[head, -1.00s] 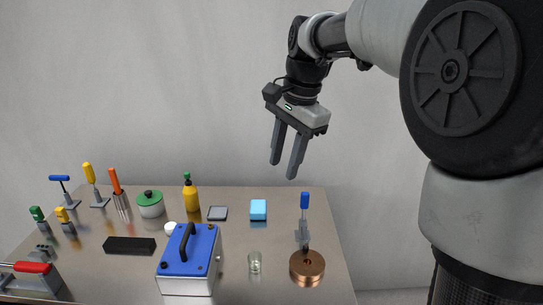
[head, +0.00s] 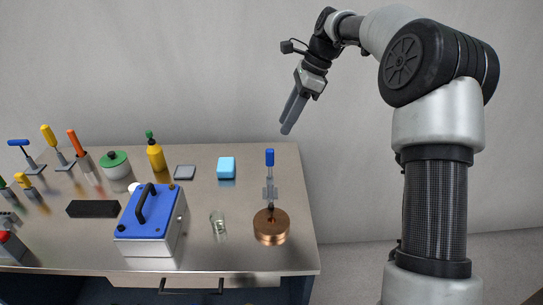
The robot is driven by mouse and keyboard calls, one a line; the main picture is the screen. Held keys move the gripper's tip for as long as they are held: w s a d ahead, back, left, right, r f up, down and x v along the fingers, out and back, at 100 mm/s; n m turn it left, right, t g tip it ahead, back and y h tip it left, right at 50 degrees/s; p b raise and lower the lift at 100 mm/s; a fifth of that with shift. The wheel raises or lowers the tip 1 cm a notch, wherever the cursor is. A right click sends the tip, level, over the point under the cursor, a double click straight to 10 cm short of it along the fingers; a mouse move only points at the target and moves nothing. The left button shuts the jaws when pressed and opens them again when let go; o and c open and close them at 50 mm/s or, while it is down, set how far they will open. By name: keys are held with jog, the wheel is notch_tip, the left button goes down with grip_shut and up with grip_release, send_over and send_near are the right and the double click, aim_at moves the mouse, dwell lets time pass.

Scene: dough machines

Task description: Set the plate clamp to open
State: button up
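A clamp with an upright blue handle (head: 270,158) and a grey metal body (head: 270,192) stands at the right of the bench, just behind or at a copper-coloured disc (head: 271,226). Other upright handled clamps are at the back left: one with a blue T-handle (head: 19,143) and one with a yellow handle (head: 48,134). I cannot tell which one is the plate clamp. My gripper (head: 285,130) is in the air above the bench's back right, touching nothing. Its fingers point down and left and overlap in this view, so their gap is hidden.
A blue-topped machine (head: 151,222) with a black handle stands front centre. A small glass (head: 218,225), blue block (head: 226,168), yellow bottle (head: 155,157), green-lidded pot (head: 114,165) and black bar (head: 93,209) are on the metal bench (head: 240,261). A red-tipped device (head: 5,238) is cut off at left.

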aim_at(272, 150)
jog(key=b+x, duration=0.1)
jog(key=x, duration=1.1)
jog(key=shift+f+b, duration=0.35)
jog(key=shift+f, duration=0.05)
grip_shut()
